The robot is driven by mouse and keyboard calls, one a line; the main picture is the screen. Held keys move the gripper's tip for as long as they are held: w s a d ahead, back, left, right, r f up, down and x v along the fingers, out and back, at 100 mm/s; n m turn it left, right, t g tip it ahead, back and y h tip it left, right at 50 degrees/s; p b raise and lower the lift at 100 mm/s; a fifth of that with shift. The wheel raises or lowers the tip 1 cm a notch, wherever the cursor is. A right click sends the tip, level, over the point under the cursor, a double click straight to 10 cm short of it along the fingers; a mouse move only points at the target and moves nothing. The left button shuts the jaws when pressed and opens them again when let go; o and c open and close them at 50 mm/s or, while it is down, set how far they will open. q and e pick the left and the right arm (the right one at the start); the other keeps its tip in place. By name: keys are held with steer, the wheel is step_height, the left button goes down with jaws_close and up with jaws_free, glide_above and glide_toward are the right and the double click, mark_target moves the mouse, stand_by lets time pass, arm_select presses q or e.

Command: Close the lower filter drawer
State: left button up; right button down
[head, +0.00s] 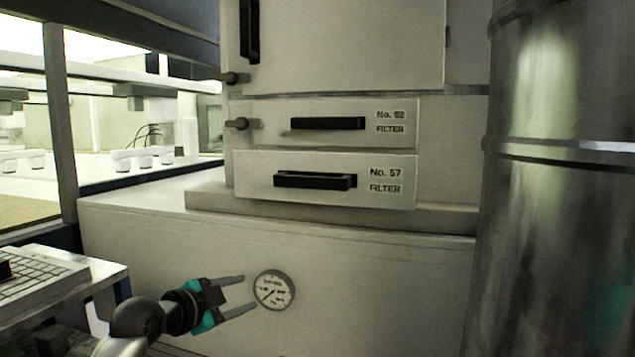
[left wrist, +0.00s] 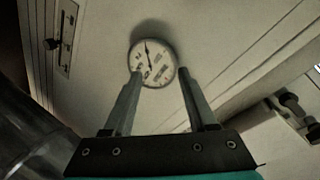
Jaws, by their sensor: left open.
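The lower filter drawer (head: 253,180), marked No. 57, is a pale front with a dark bar handle (head: 315,181) in the middle of the head view. Its front stands out somewhat from the cabinet. My left gripper (head: 248,292) is open and empty, below and left of the drawer, beside a round gauge. In the left wrist view the open fingers (left wrist: 160,75) point towards the gauge with nothing between them. A drawer front with a dark handle (left wrist: 52,44) shows there at the left; I cannot tell which drawer it is. My right gripper is not in view.
The upper filter drawer (head: 265,120), No. 92, sits above and looks shut. The round gauge (head: 274,290) is on the lower panel. A large metal cylinder (head: 560,200) stands at the right. A keyboard (head: 35,285) lies on a shelf at the lower left.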

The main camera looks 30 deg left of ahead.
arm_select(q)
steer(key=s+d+r+m+t+h, duration=0.1)
steer(key=s+d+r+m, duration=0.15)
steer(key=r, duration=0.45)
steer(key=s+d+r+m+t+h, duration=0.1)
steer(key=d+r+m, duration=0.15)
steer(key=r, duration=0.45)
steer(key=m+t+h+p, duration=0.1)
steer(key=m+h, duration=0.1)
steer(key=m, duration=0.4)
glide_toward(307, 184)
steer(key=w+p, duration=0.1)
steer(key=w, duration=0.2)
steer(key=w+d+p, duration=0.1)
steer(key=w, duration=0.1)
steer(key=w+p, duration=0.2)
steer(key=w, duration=0.1)
steer(key=shift+w+d+r, duration=0.15)
steer(key=shift+w+d, duration=0.2)
steer(key=shift+d, duration=0.05)
steer(key=shift+w+d, duration=0.15)
steer(key=shift+w, duration=0.7)
jaws_close()
